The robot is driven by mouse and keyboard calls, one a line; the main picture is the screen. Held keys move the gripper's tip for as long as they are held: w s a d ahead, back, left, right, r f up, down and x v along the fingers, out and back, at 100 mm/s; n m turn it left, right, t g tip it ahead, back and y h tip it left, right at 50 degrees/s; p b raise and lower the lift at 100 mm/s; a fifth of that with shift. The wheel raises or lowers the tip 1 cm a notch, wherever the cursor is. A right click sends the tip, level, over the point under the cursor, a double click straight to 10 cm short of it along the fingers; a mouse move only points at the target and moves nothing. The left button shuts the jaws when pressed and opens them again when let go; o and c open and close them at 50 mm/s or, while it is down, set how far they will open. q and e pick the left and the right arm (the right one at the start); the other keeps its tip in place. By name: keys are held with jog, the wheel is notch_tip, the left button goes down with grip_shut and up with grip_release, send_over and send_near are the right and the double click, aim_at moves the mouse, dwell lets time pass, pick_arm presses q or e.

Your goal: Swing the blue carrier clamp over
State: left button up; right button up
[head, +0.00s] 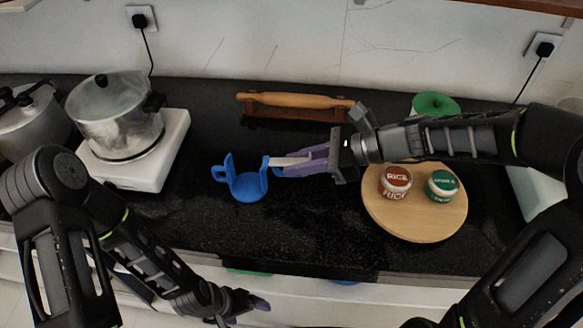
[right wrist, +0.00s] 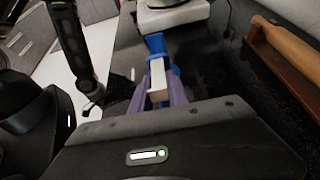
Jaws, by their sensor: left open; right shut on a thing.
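The blue carrier clamp (head: 249,187) stands on the dark counter left of centre, with upright curved arms and a loop handle on its left. A pale bar (head: 290,161) meets its right side. My right gripper (head: 288,162) comes from the right, its purple fingers shut on this bar. In the right wrist view the pale bar (right wrist: 157,78) sits between the fingers, with blue parts (right wrist: 155,43) of the clamp beyond it. My left gripper (head: 244,311) is open and empty, low in front of the counter edge, partly cut off by the frame.
A glass-lidded pot (head: 115,115) stands on a white stove (head: 150,160) at the left. A rolling pin (head: 295,100) rests on a wooden holder behind. A round wooden board (head: 415,225) with red-lidded and green-lidded jars is at the right. The counter in front of the clamp is clear.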

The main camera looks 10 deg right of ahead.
dwell(0.5)
jog(key=r+p, duration=0.1)
jog(key=p, duration=0.1)
jog(key=shift+a+h+p, duration=0.1)
jog(key=shift+h+p, duration=0.2)
jog(key=shift+r+h+p, duration=0.15)
jog(key=shift+h+p, duration=0.25)
jog(key=shift+p, duration=0.75)
jog(key=p, duration=0.3)
jog(key=shift+a+r+g+h, duration=0.15)
jog(key=shift+r+g+h, duration=0.15)
jog(key=shift+r+h, duration=0.1)
jog(key=shift+r+h+p, duration=0.1)
jog(key=shift+h+p, duration=0.2)
jog(key=shift+p, duration=0.8)
jog(key=shift+w, duration=0.1)
